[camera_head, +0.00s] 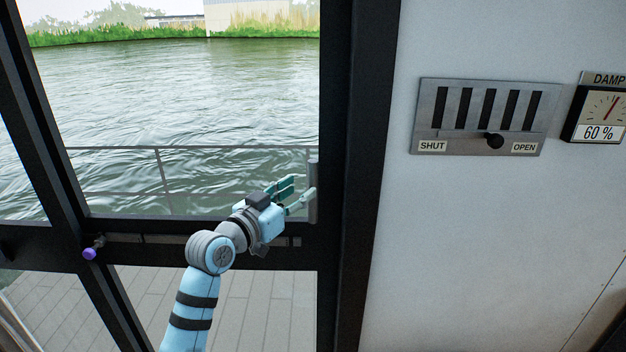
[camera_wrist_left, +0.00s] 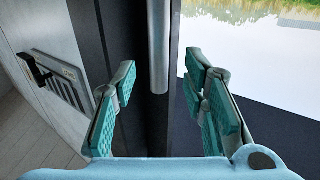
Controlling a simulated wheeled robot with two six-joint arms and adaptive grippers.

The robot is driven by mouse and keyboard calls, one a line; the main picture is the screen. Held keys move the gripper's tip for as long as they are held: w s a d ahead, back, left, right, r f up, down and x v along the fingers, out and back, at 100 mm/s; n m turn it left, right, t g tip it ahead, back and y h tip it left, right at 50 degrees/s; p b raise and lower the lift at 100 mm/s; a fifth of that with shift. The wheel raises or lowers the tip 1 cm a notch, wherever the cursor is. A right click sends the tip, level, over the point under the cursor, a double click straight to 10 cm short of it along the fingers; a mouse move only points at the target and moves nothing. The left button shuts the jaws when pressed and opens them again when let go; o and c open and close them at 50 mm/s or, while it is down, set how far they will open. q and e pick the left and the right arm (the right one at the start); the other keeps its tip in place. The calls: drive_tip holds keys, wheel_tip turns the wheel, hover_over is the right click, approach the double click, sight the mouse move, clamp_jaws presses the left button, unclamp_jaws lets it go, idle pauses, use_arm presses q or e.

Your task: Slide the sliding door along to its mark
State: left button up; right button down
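The sliding door (camera_head: 345,90) is a black-framed glass panel filling the left half of the head view. A grey upright bar handle (camera_head: 314,192) is at the right side of its glass; it also shows in the left wrist view (camera_wrist_left: 158,45). My left gripper (camera_head: 302,190) is open at the handle. In the left wrist view, the teal fingers (camera_wrist_left: 161,75) are spread to either side of the bar's lower end in the picture. I cannot tell whether they touch it. I cannot make out the door's mark. My right gripper is not in view.
A purple-tipped knob (camera_head: 89,253) sits at the left near the dark rail. A slotted vent plate (camera_head: 428,118) with a black slider knob and a damp gauge (camera_head: 599,115) are on the white wall at right. Decking, a railing and water show through the glass.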

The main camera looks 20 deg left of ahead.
sight(310, 183)
use_arm(q)
drive_tip(key=x, duration=0.6)
drive_tip(key=shift+w+d, duration=0.2)
drive_tip(key=shift+d, duration=0.05)
clamp_jaws()
